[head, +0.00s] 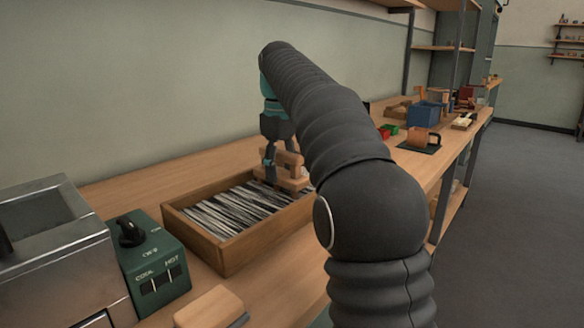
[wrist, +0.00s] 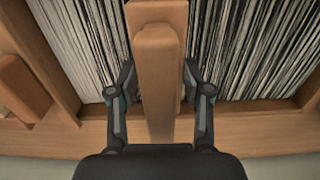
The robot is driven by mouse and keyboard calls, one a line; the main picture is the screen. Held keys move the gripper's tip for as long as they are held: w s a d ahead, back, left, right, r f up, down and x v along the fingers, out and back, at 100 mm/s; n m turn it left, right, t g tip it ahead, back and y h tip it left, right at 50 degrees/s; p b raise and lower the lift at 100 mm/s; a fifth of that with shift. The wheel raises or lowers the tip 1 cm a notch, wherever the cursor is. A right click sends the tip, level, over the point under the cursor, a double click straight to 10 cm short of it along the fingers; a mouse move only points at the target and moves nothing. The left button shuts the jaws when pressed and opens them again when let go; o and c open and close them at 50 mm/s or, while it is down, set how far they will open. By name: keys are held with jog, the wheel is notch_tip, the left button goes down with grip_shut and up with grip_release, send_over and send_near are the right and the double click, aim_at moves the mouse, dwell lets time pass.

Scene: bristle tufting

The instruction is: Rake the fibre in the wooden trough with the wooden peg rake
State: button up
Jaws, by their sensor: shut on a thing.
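The wooden trough (head: 226,262) stands on the bench in the head view, left of my arm. Black and white fibre strands (head: 232,208) lie in it side by side; the fibre also fills the top of the wrist view (wrist: 256,45). My gripper (wrist: 159,88) is shut on the wooden peg rake (wrist: 157,65), with a finger on each side of its handle. In the head view the rake (head: 290,181) is at the trough's far right end, above or on the fibre. Its pegs are hidden, so I cannot tell whether they touch the fibre.
A green control box (head: 153,262) and a metal machine (head: 55,250) stand left of the trough. A wooden block (head: 208,307) lies in front. A blue bin (head: 424,114) and a mug on a dark mat (head: 420,146) stand farther along the bench. A wooden piece (wrist: 22,88) is at left in the wrist view.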

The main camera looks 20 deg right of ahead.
jog(key=s+a, duration=0.3)
jog(key=a, duration=0.2)
jog(key=s+a, duration=0.4)
jog(key=a, duration=0.1)
jog(key=s+a+b, duration=0.1)
jog(key=s+a, duration=0.3)
jog(key=a, duration=0.2)
jog(key=shift+w+d+r+p, duration=0.15)
jog(key=shift+w+d+p, duration=0.55)
jog(key=shift+d, duration=0.2)
jog(key=shift+w+d, duration=0.35)
jog(key=shift+d, duration=0.15)
jog(key=shift+s+a+p, duration=0.25)
jog(key=shift+s+a, duration=0.3)
jog(key=shift+a, duration=0.2)
jog(key=shift+s+a+p, duration=0.25)
jog(key=shift+s+a, duration=0.25)
jog(key=shift+a, duration=0.25)
